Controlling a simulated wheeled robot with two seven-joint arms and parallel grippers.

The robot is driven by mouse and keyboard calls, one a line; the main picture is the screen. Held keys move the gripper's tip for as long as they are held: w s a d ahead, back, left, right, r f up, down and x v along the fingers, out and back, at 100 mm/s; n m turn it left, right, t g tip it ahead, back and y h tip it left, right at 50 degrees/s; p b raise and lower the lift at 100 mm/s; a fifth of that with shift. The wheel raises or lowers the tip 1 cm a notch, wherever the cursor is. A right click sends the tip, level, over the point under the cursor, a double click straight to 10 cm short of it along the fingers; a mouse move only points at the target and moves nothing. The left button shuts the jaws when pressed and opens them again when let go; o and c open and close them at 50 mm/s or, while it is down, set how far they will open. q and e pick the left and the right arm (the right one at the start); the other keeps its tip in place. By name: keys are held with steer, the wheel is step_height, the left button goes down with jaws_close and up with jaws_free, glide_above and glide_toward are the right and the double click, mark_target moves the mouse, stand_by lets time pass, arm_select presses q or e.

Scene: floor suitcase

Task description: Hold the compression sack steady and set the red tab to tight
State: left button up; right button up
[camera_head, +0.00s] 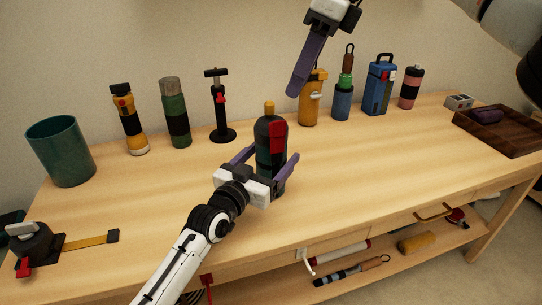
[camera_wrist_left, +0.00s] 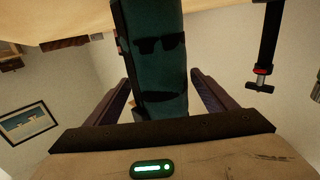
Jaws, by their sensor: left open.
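The compression sack (camera_head: 264,163) appears to be the dark green and black upright cylinder on the table, with a yellow top. The red tab (camera_head: 278,137) is on its upper right side. My left gripper (camera_head: 268,159) is open, with one finger on each side of the sack; the left wrist view shows the sack (camera_wrist_left: 156,50) between the fingers (camera_wrist_left: 160,93), and whether they touch it is unclear. My right gripper (camera_head: 295,92) hangs in the air above and to the right of the sack, pointing down, seen edge-on. Its finger gap is hidden.
Bottles, including a mustard one (camera_head: 312,105), and a black stand (camera_head: 220,115) line the back. A teal cup (camera_head: 60,150) and a strapped device (camera_head: 35,245) are at left. A wooden tray (camera_head: 490,140) is at right.

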arm_select(q)
steer(key=c, duration=1.2)
steer(key=shift+c, duration=0.9)
arm_select(e)
steer(key=shift+o, duration=0.9)
steer(key=w+a+f+n+t+h, duration=0.25)
steer(key=w+f+n+t, duration=0.65)
steer(key=n, duration=0.5)
steer(key=s+a+r+n+t+y, duration=0.3)
steer(key=s+a+n+t+y, duration=0.15)
steer(key=a+n, duration=0.65)
steer(key=s+a+r+n+y, duration=0.2)
steer(key=s+r+n+y, duration=0.15)
steer(key=s+n, duration=0.25)
steer(key=m+t+h, duration=0.3)
steer(key=m+h, duration=0.1)
steer(key=m, duration=0.2)
glide_toward(271, 111)
steer(key=shift+g, duration=0.25)
steer(key=x, duration=0.9)
steer(key=shift+r, duration=0.2)
